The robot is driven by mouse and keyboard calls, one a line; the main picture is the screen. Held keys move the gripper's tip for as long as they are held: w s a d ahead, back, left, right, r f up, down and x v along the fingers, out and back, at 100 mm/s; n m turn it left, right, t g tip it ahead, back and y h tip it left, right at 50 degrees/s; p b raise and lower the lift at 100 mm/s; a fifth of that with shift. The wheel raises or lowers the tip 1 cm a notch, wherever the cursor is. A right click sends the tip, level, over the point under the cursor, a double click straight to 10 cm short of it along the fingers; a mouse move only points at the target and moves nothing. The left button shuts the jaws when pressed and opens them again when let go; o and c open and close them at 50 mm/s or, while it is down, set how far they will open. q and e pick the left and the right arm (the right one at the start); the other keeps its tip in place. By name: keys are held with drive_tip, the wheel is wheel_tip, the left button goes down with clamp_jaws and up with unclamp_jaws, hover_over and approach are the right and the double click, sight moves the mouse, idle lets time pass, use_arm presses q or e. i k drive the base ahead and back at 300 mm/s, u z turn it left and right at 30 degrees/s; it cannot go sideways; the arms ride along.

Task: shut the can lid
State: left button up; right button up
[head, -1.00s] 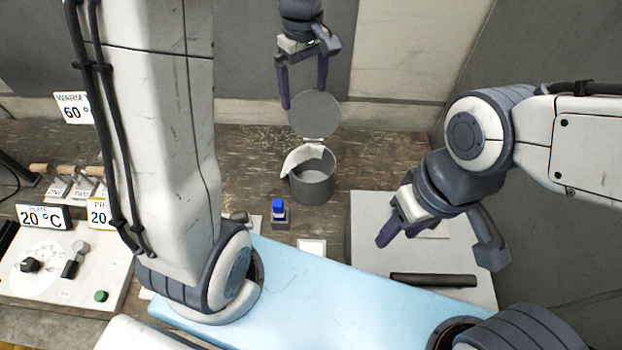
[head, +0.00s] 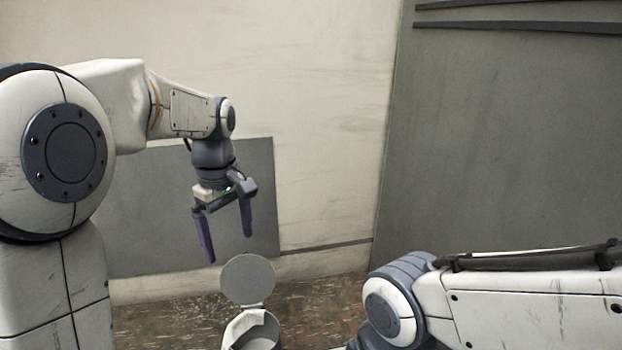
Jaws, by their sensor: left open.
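The grey can (head: 262,335) stands at the bottom edge of the head view, its lower part cut off by the frame. Its round lid (head: 248,280) stands up, raised open at the back of the can. A white liner or flap (head: 238,328) shows at the can's left rim. My left gripper (head: 226,249) points down above the lid, its two purple fingers apart and empty.
The brown worktop (head: 325,305) is bare to the right of the can. A pale wall with a grey panel (head: 150,215) rises behind it. A large grey panel (head: 500,140) stands at the right.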

sight(248, 279)
drive_tip(key=k, duration=1)
